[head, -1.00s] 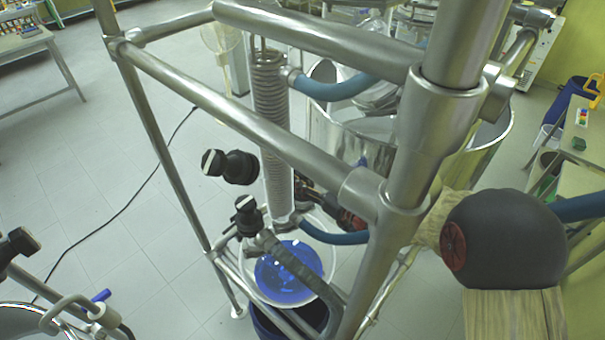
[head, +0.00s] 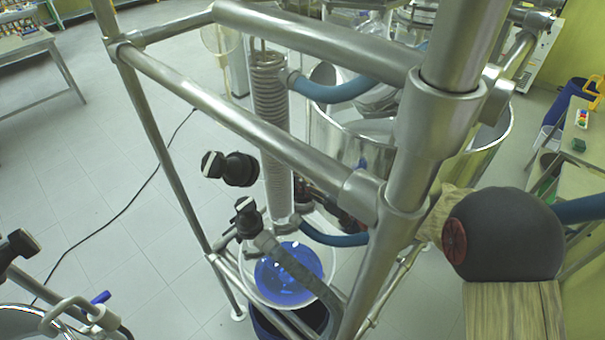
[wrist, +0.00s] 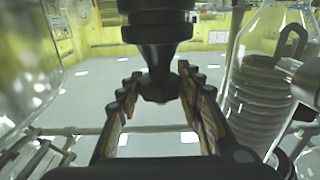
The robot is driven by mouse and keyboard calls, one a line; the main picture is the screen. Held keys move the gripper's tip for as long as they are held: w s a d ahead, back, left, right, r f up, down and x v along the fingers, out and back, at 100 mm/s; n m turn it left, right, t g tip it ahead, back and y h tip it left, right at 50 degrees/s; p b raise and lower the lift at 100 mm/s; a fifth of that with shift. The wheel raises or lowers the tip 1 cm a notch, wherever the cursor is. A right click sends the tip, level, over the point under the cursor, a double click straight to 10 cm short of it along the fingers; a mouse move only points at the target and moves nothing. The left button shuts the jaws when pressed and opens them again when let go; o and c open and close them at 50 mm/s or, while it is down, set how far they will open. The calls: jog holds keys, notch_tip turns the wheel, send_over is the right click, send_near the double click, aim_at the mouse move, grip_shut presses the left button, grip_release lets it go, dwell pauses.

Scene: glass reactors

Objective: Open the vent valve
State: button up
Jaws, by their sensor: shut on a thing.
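In the wrist view, a black valve knob (wrist: 158,32) hangs down from the top edge, with a narrower lower end. My gripper (wrist: 159,78) has one finger on each side of it and is shut on it. The fingers stand apart by the knob's width. In the head view, a dark and reddish part behind the steel rail may be my gripper, but the rail hides most of it. Two black valves with white-striped ends, an upper one (head: 229,168) and a lower one (head: 247,217), show left of the coil condenser. I cannot tell which is the vent valve.
A steel tube frame (head: 240,118) crosses close in front. Behind it are the coil condenser (head: 271,120), blue hoses (head: 335,90), a steel vessel (head: 480,150) and a bowl of blue liquid (head: 290,275). Glass vessels flank my fingers in the wrist view. Open floor (head: 90,180) lies left.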

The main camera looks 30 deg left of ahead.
jog(key=n+g, duration=0.2)
jog(key=g, duration=0.1)
jog(key=n+g, duration=0.2)
jog(key=g, duration=0.2)
jog(key=shift+w+n, duration=0.1)
jog(key=shift+n, duration=0.2)
jog(key=shift+n+g+h, duration=0.4)
jog(key=shift+n+g, duration=1.1)
jog(key=shift+g, duration=0.8)
jog(key=o, duration=1)
jog(key=shift+c, duration=0.2)
jog(key=m+t, duration=0.1)
jog(key=t, duration=0.1)
jog(key=m+t+y+p, duration=0.1)
jog(key=t, duration=0.1)
jog(key=m+t, duration=0.1)
jog(key=shift+s+r+m+t, duration=0.2)
jog(key=shift+s+m+t, duration=0.1)
jog(key=shift+m+t, duration=0.1)
jog(key=shift+w+f+m+t, duration=0.15)
jog(key=shift+m+t, duration=1.15)
jog(key=shift+t, duration=0.7)
jog(key=c, duration=0.3)
